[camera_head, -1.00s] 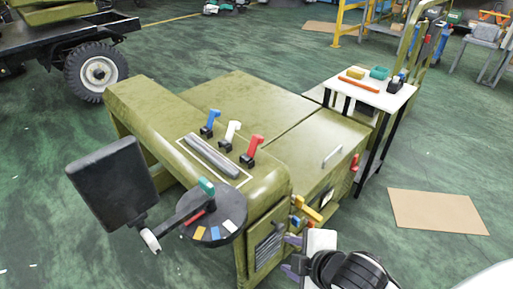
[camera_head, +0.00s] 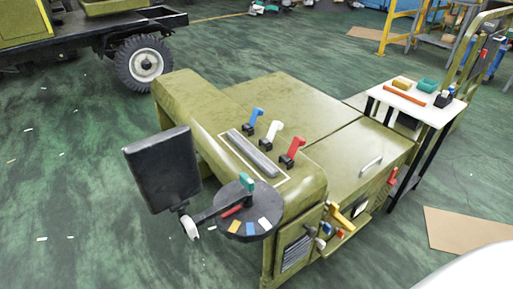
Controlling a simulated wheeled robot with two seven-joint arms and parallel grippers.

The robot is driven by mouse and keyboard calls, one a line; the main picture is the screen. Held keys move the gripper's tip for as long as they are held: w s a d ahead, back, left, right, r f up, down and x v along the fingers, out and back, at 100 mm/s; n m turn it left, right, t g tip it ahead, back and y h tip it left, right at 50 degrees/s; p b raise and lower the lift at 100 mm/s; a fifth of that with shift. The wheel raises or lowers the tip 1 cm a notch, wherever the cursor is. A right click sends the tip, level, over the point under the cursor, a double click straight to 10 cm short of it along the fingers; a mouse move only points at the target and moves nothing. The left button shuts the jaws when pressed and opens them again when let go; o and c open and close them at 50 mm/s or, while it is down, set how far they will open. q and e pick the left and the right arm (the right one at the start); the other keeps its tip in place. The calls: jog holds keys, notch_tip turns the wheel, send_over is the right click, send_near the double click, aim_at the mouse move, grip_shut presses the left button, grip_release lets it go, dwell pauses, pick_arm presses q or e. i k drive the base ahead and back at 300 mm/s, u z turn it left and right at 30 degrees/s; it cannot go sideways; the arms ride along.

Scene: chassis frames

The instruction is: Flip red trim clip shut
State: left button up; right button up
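A red clip (camera_head: 292,151) stands upright on a small black base on top of the olive-green chassis body (camera_head: 297,196). It is the rightmost of a row of three, with a white clip (camera_head: 272,132) and a blue clip (camera_head: 254,117) beside it. All three look raised. Another red piece (camera_head: 392,177) sits on the chassis's right side near the small table, and a red strip (camera_head: 232,211) lies on the round dark disc. Neither of my grippers is in view.
A dark panel (camera_head: 163,170) on an arm and the round dark disc (camera_head: 247,222) stick out at the chassis's front left. Coloured handles (camera_head: 340,217) project from its front. A white-topped table (camera_head: 412,104) holds small parts. Brown sheet (camera_head: 465,238) lies on the floor at right.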

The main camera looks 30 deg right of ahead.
aim_at(297, 141)
jog(key=u, duration=3.2)
jog(key=k, duration=2.65)
jog(key=z, duration=2)
